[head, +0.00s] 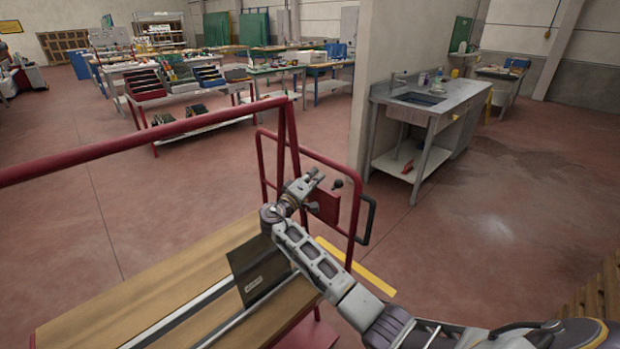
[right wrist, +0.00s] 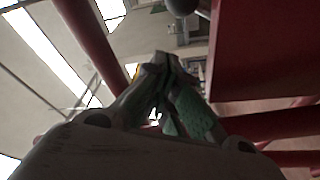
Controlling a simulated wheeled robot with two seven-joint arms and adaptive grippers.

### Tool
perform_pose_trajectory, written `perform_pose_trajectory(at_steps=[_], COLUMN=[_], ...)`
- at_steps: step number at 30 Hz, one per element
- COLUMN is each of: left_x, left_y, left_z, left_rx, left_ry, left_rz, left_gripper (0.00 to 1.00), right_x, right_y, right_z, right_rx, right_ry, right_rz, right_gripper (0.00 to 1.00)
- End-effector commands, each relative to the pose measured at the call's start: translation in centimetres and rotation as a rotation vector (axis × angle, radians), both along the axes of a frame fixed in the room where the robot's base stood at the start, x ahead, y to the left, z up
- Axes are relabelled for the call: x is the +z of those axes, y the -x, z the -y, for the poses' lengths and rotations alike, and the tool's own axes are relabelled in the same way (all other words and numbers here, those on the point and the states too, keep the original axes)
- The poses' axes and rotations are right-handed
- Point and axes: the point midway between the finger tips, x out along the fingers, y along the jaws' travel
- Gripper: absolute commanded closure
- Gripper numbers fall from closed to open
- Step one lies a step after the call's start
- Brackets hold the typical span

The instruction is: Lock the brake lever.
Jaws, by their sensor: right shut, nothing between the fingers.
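The brake lever shows as a small dark ball knob (head: 337,184) at the red plate (head: 328,203) on the red tube frame. A dark rounded end, probably the same knob (right wrist: 182,5), is cut off at the top of the right wrist view. My right gripper (head: 314,174) is beside the plate, to the left of the knob in the head view. Its fingers (right wrist: 164,62) are closed together and empty, below the dark end in the wrist view and apart from it. The rest of the lever is hidden or too small to tell. My left gripper is out of view.
The red frame (head: 284,145) stands close around my right gripper, with a black handle (head: 368,215) on its right side. Below are a wooden deck (head: 180,278), metal rails and a dark labelled panel (head: 254,260). A sink bench (head: 440,103) stands farther back. Open floor lies between.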

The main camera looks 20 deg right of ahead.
Motion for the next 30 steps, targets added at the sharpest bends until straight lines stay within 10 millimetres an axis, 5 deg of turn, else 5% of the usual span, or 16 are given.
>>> perform_pose_trajectory(at_steps=[12, 30], left_x=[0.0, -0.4], left_y=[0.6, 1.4], left_z=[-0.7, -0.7], left_rx=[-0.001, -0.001], left_ry=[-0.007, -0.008], left_rz=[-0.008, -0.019], left_gripper=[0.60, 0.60], right_x=[-1.1, -1.4], right_y=[1.7, 2.3], right_z=[2.1, 2.3], right_rx=[-0.001, -0.001], right_ry=[0.000, -0.001], right_rz=[0.001, 0.003], right_gripper=[1.00, 1.00])
